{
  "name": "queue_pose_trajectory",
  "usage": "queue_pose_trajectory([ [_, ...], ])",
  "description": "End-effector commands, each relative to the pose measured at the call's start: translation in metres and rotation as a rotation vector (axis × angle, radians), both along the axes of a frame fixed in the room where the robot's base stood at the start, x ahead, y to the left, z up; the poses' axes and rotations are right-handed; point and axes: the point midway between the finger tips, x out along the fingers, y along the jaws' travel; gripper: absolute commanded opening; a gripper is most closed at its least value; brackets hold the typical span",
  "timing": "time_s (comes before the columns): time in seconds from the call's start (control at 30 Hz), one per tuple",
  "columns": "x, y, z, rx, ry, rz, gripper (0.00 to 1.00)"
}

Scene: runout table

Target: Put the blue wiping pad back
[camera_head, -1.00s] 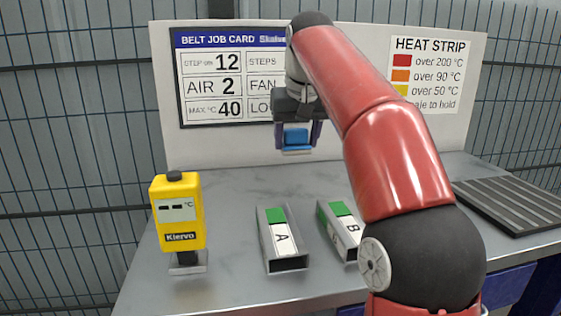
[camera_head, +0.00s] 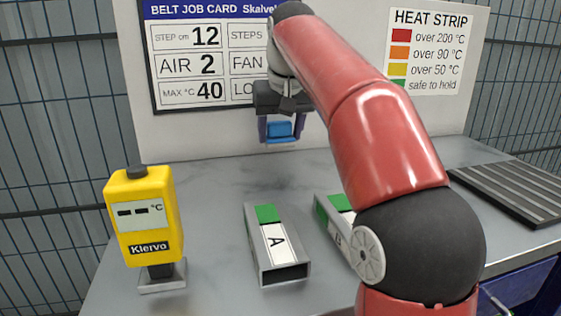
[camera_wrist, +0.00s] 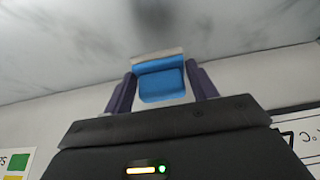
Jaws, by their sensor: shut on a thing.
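The blue wiping pad (camera_head: 279,130) has a pale lower edge and is held between the two fingers of my gripper (camera_head: 281,132). My gripper is shut on it, above the back part of the table and in front of the white back panel. In the wrist view the pad (camera_wrist: 160,82) sits between the dark fingers of my gripper (camera_wrist: 162,88), with its pale edge away from the palm. The grey table surface beyond it is bare there. No holder for the pad can be made out.
A yellow Klervo meter (camera_head: 144,217) stands on the table (camera_head: 205,200) at the left. Channel A (camera_head: 274,246) and channel B (camera_head: 340,222) lie near the middle, B partly behind my arm. A dark ribbed rack (camera_head: 515,190) lies at the right. A job card (camera_head: 205,60) hangs behind.

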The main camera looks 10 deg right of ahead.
Motion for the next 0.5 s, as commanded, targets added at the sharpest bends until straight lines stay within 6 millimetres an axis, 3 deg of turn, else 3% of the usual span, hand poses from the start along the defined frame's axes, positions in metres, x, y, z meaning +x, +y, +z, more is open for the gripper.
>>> queue_pose_trajectory([
  [0.27,-0.001,-0.001,-0.036,-0.001,0.001,-0.003,0.33],
  [0.5,0.0,0.0,-0.045,-0.001,-0.001,-0.001,0.33],
])
